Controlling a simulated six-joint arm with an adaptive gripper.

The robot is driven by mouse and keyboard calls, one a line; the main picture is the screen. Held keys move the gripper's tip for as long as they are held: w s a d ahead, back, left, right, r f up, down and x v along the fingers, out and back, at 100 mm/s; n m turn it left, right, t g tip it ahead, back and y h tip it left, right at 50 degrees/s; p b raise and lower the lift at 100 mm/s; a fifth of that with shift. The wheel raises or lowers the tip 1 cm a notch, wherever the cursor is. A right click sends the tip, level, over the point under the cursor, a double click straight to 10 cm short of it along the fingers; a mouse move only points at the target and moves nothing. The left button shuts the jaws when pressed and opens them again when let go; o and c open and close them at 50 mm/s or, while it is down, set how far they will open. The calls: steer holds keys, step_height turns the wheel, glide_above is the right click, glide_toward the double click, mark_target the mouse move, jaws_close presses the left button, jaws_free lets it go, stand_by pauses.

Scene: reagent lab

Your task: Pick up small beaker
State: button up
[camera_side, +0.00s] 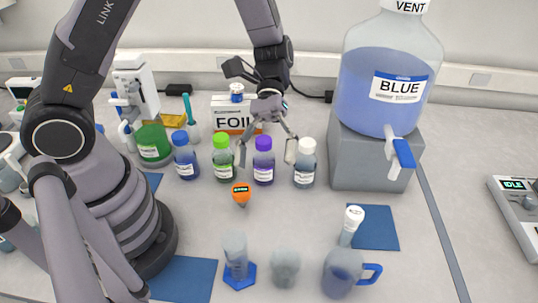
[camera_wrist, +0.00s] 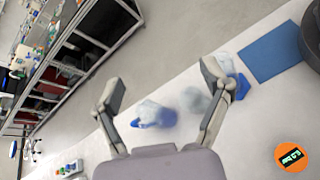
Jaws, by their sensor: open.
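The small beaker (camera_side: 286,266) is a clear, empty-looking cup standing upright on the bench at the front middle in the side view. In the wrist view it is a blurred pale shape (camera_wrist: 194,101) beside the right finger, partly hidden by it. In the wrist view the open fingers (camera_wrist: 163,80) frame the bench front, with a gap to the beaker.
A blue-handled mug (camera_side: 343,272) stands right of the beaker, and a cylinder on a blue hexagonal base (camera_side: 238,263) left of it. An orange timer (camera_side: 241,194) lies behind. A big blue carboy (camera_side: 388,75) stands on a grey block. The bench between timer and mug is clear.

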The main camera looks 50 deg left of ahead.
mark_target(288, 277)
steer(key=d+f+n+h, duration=0.2)
steer(key=f, duration=0.5)
steer(key=d+f+n+h, duration=0.2)
steer(key=f, duration=0.5)
steer(key=s+d+f+n+h, duration=0.1)
steer(key=d+f+n+h, duration=0.1)
steer(key=f, duration=0.6)
steer(key=shift+s+d+n+g, duration=0.1)
steer(key=shift+d+n+g, duration=0.2)
steer(key=shift+d+n, duration=0.25)
steer(key=shift+r+x, duration=0.2)
steer(key=shift+x, duration=1.1)
steer(key=c, duration=0.8)
